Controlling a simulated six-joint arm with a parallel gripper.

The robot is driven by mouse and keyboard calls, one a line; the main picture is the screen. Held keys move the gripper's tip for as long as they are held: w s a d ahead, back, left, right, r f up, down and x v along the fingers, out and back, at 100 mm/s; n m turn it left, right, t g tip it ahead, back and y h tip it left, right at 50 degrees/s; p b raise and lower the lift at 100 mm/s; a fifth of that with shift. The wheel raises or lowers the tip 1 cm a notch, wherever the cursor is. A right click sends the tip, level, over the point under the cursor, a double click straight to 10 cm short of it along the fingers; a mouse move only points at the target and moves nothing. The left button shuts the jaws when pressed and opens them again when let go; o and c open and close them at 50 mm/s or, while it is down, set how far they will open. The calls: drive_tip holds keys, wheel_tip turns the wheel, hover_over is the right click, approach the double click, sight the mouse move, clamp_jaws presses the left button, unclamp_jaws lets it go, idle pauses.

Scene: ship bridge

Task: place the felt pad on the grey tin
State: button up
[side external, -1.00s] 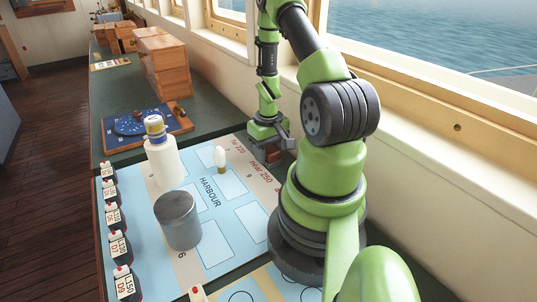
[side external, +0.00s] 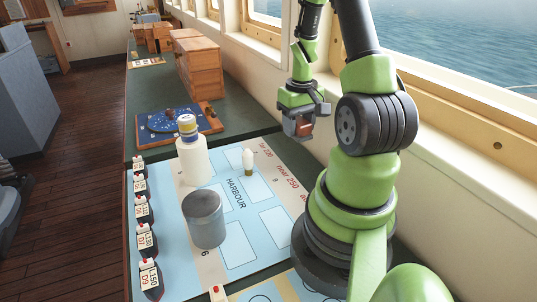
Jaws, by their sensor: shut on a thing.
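The grey tin (side external: 205,222), a short cylinder with a closed flat top, stands upright on the blue harbour chart in the side external view. My gripper (side external: 304,128) is up in the air, to the right of the tin and farther back, well apart from it. It is shut on a small reddish-brown piece, which looks like the felt pad (side external: 303,127). The fingers hide part of the pad.
Dark ship models (side external: 150,279) line the chart's left edge. Wooden boxes (side external: 199,68) stand farther back.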

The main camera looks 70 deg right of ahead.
drive_tip(key=shift+w+r, duration=0.1)
drive_tip(key=shift+r, duration=0.1)
drive_tip(key=w+a+r+n, duration=0.4)
drive_tip(key=w+a+n, duration=0.2)
drive_tip(key=a, duration=0.3)
drive_tip(key=w+a+r+n, duration=0.3)
drive_tip(key=w+a+n, duration=0.25)
drive_tip(key=a, duration=0.35)
drive_tip(key=n, duration=0.6)
hover_over(201, 202)
wheel_tip(201, 202, down, 2)
drive_tip(key=shift+s+f, duration=0.1)
drive_tip(key=shift+f, duration=2.4)
drive_tip(key=shift+f, duration=0.1)
